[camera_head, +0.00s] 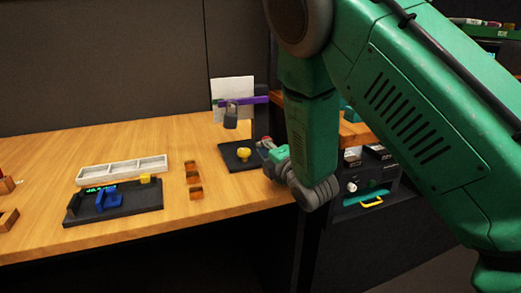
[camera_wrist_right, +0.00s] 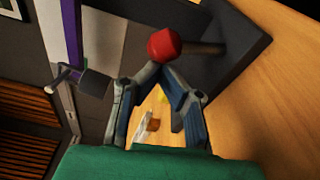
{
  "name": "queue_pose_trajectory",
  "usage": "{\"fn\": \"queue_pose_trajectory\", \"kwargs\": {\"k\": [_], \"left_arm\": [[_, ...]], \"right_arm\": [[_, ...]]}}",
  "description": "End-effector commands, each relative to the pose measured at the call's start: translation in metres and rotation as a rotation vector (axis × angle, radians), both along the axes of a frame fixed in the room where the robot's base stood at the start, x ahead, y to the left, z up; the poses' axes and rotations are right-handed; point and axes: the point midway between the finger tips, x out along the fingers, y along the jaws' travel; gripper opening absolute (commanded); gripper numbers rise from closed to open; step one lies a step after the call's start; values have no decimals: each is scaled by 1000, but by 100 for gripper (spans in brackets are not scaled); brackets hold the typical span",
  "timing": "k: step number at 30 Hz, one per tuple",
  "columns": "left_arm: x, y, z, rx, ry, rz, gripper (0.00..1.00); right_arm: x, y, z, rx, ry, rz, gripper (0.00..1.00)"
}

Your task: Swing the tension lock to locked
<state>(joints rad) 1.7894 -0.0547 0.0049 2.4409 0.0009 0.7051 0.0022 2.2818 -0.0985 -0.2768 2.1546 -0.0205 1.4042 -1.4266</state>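The trackball panel has a dark base (camera_head: 232,165) with a yellow ball (camera_head: 243,154) on it, near the table's right end. A red knob (camera_head: 267,142) shows at its right side; in the wrist view the red knob (camera_wrist_right: 164,45) sits on a grey shaft (camera_wrist_right: 205,48) from a dark block. I take this to be the tension lock. My right gripper (camera_head: 268,152) is beside it; in the wrist view its fingertips (camera_wrist_right: 161,70) come together just below the knob, with nothing visible held. Whether they touch the knob cannot be told. My left gripper is out of view.
Behind the panel stand a white board (camera_head: 232,88), a purple bar (camera_head: 262,99) and a grey padlock-like piece (camera_head: 231,117). Left are brown blocks (camera_head: 194,180), a white tray (camera_head: 121,170) and a dark tray (camera_head: 150,196). A dark unit with a yellow handle (camera_head: 372,202) is at right.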

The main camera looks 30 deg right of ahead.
Motion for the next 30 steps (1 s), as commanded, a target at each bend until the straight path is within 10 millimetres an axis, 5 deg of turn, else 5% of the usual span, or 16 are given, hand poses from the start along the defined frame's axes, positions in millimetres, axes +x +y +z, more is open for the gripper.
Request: {"fn": "queue_pose_trajectory", "kwargs": {"k": [21,30], "left_arm": [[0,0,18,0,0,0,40],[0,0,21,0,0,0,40]], "right_arm": [[-8,-36,14,573,-136,-5,0],[-11,-45,14,691,-163,-2,0]]}}
